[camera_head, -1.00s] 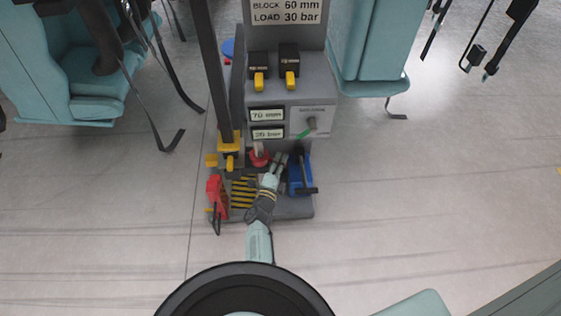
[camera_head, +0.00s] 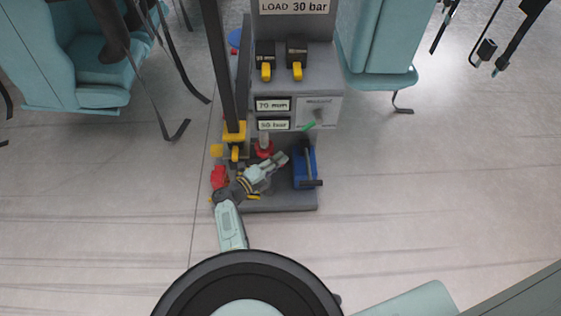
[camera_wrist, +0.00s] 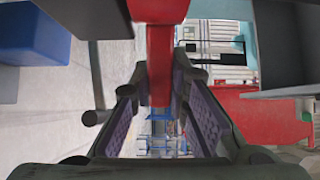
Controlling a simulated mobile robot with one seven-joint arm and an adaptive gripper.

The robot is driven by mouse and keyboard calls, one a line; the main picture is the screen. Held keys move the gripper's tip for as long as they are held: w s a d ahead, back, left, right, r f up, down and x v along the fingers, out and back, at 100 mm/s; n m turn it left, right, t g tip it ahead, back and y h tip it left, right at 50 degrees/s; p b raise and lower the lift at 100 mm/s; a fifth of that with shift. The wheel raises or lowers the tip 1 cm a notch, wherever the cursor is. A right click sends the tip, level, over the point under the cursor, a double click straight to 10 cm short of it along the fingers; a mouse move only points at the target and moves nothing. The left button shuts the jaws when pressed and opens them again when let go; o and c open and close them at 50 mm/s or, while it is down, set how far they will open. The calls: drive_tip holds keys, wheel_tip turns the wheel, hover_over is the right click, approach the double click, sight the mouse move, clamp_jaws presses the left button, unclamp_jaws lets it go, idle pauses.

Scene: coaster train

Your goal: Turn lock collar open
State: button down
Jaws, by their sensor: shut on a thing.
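The red lock collar (camera_head: 264,151) sits around a short pale post on the grey stand, left of the blue box. My gripper (camera_head: 279,160) reaches in from the lower left, its fingers just below and right of the collar. In the wrist view a red bar (camera_wrist: 160,65) runs down from a wider red part at the top and lies between the two fingers of my gripper (camera_wrist: 166,85). The jaws are shut on this bar, which looks like the collar's handle. The collar's far side is hidden.
A blue box (camera_head: 304,165) with a black handle stands right of the gripper. A red device (camera_head: 219,177) is at the left, partly behind my arm. Two yellow-handled switches (camera_head: 297,70) are above. A dark upright post (camera_head: 219,70) rises at the left.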

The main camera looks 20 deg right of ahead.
idle(0.4)
drive_tip(key=c, duration=1.5)
unclamp_jaws()
drive_tip(key=shift+a, duration=0.1)
drive_tip(key=v, duration=1.2)
drive_tip(key=shift+c, duration=0.3)
